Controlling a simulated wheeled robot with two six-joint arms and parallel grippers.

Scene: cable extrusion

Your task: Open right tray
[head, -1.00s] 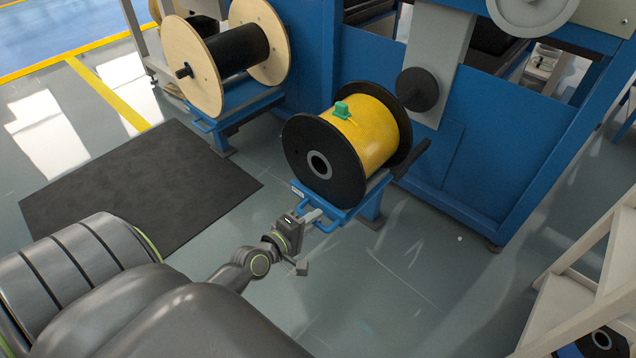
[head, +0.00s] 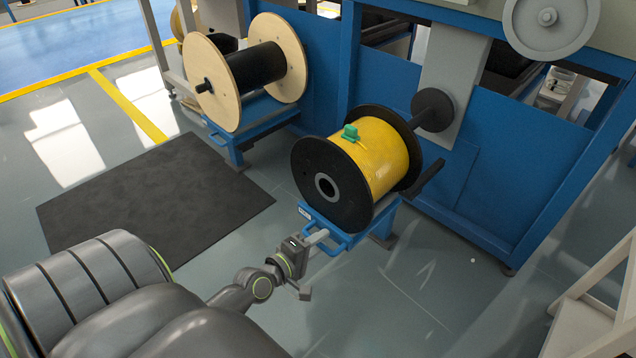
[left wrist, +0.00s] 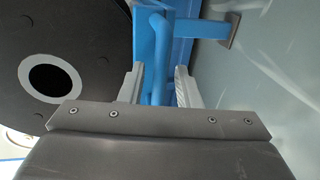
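The right tray (head: 319,217) is a blue frame at centre, carrying a black-flanged spool of yellow cable (head: 382,158) with a green piece (head: 350,133) on top. A blue bar handle is at its front end. My left gripper (head: 318,237) is at this handle, reaching in from the lower left. In the left wrist view the handle (left wrist: 158,55) runs between the two pale fingers (left wrist: 159,85), which sit close on both sides of it. My right gripper is not in view.
A left blue tray (head: 231,139) holds a wooden-flanged spool of black cable (head: 245,68). A black disc (head: 433,110) on a shaft stands behind the yellow spool, at the blue machine (head: 520,170). A dark mat (head: 150,200) lies left. Grey floor in front is clear.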

